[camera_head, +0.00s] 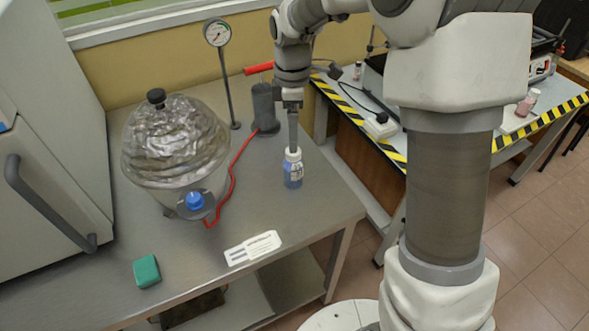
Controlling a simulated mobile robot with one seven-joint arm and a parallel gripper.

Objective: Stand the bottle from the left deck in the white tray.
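A small bottle (293,175) with blue contents, a pale label and a white cap is upright over the grey metal bench (310,215), near its right edge. My gripper (293,148) points straight down, with its fingertips at the bottle's cap. The fingers show edge-on, so I cannot tell whether they are closed on the cap. I cannot tell whether the bottle's base touches the bench. A white tray (508,125) lies on the far table at the right, with a pinkish bottle (527,103) on or beside it.
A foil-covered glass vessel (176,145), a pressure gauge (217,34), a dark cylinder (264,105) and red tubing stand left of my gripper. A green block (146,271) and a label card (253,248) lie in front. The far table has striped edges (545,120); a floor gap separates it.

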